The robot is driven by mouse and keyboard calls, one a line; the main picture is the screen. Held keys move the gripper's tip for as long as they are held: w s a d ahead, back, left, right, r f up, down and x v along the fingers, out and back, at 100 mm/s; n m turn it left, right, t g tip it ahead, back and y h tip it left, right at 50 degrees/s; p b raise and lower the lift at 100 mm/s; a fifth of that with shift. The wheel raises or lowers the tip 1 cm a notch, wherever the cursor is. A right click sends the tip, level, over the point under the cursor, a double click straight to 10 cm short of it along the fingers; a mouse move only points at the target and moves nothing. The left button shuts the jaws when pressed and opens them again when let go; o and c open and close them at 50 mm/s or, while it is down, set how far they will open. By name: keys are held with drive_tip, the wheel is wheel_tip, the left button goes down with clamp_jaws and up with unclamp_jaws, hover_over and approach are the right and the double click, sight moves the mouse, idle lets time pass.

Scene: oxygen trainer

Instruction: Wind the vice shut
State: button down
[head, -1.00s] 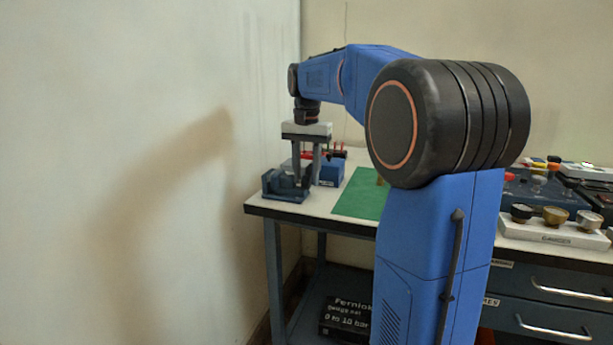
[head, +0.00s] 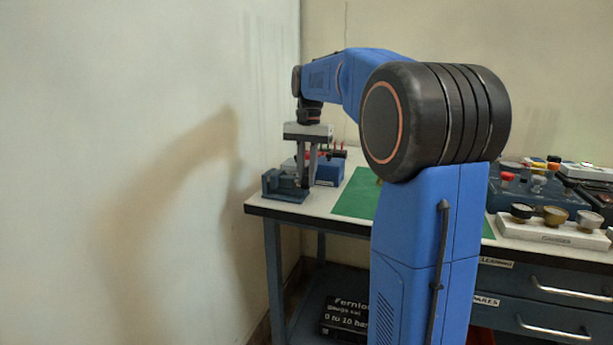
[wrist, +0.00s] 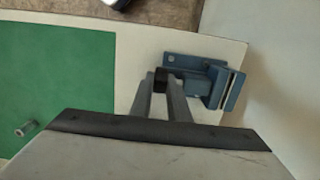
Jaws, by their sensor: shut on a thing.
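The small blue-grey vice (head: 285,184) stands at the left end of the bench. In the wrist view the vice (wrist: 197,66) shows from above, its two upright jaw plates at the right with a narrow gap between them. The dark handle (wrist: 161,76) of its screw sticks out on the left side. My gripper (head: 306,184) points straight down beside the vice. In the wrist view the fingers of my gripper (wrist: 159,80) are shut on this dark handle, which they partly hide.
A green mat (head: 357,195) lies right of the vice, with a small metal fitting (wrist: 27,128) on it. A blue box (head: 330,171) stands behind the vice. The wall (head: 130,170) is close on the left. Gauges (head: 555,216) stand far right.

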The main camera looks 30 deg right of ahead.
drive_tip(key=shift+w+d+f+g+y, duration=0.1)
drive_tip(key=shift+w+d+g+y, duration=0.1)
drive_tip(key=shift+g+y, duration=0.7)
drive_tip(key=shift+w+d+f+g+y, duration=0.1)
drive_tip(key=shift+w+d+g+y, duration=0.1)
drive_tip(key=shift+g+y, duration=0.65)
drive_tip(key=shift+s+y, duration=0.1)
drive_tip(key=shift+y, duration=0.25)
drive_tip(key=c, duration=1.7)
unclamp_jaws()
